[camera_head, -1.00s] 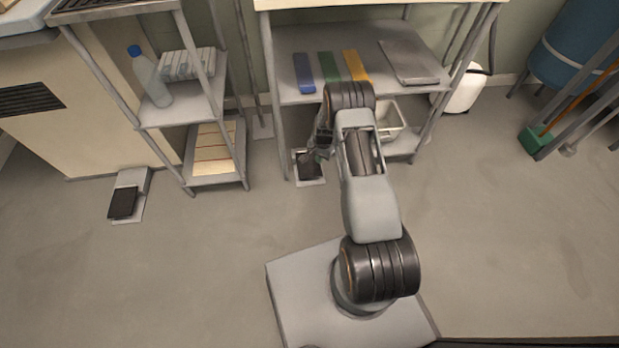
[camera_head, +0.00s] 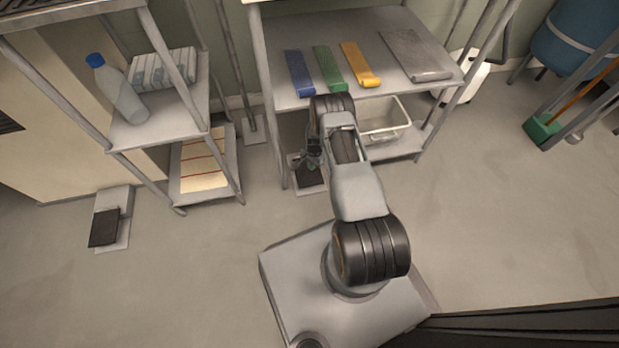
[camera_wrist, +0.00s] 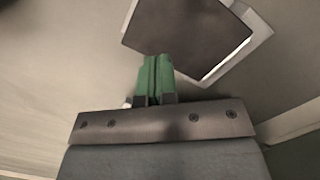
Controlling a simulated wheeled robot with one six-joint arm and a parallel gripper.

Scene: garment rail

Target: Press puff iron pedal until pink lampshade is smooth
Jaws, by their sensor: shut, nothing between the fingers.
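A dark foot pedal on a pale base plate (camera_head: 309,190) lies on the floor by the front leg of the middle table. In the wrist view the dark pedal (camera_wrist: 190,35) fills the top, just beyond my fingertips. My gripper (camera_head: 311,162) is shut and empty, low over this pedal and partly covering it in the head view. Its green fingers (camera_wrist: 155,72) are together, and I cannot tell whether they touch the pedal. A second dark pedal (camera_head: 104,228) lies on the floor at the left. No pink lampshade and no puff iron show.
A shelf rack (camera_head: 140,128) with a blue-capped bottle (camera_head: 118,92) stands left of my arm. Open floor lies to the right.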

